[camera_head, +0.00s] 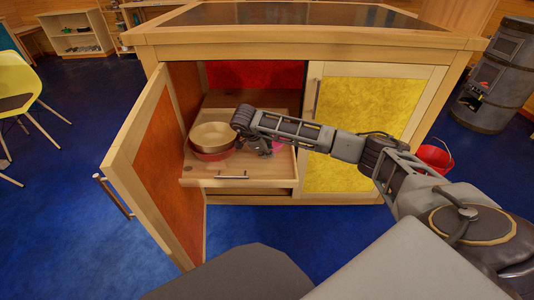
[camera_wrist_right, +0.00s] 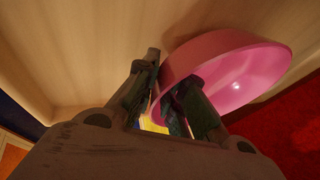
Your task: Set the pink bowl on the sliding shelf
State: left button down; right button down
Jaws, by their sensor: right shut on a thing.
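The pink bowl (camera_wrist_right: 225,68) shows large in the right wrist view, with its wall between the fingers of my right gripper (camera_wrist_right: 168,88). In the head view only a small pink patch of the bowl (camera_head: 278,146) shows beside my right gripper (camera_head: 264,149); my arm hides the rest. My right gripper is shut on the bowl over the right part of the sliding shelf (camera_head: 240,173). The shelf is pulled out of the open cabinet. I cannot tell whether the bowl touches the shelf. My left gripper is not in view.
A beige bowl (camera_head: 212,135) sits in or on a red bowl (camera_head: 212,155) at the shelf's left. The open orange door (camera_head: 150,165) stands left of the shelf. The closed yellow door (camera_head: 355,120) is to the right. A countertop (camera_head: 300,38) overhangs above.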

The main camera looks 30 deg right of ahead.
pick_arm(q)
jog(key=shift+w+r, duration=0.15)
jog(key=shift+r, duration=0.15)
pick_arm(e)
jog(key=c, duration=1.5)
grip_release()
jog(key=shift+r, duration=0.1)
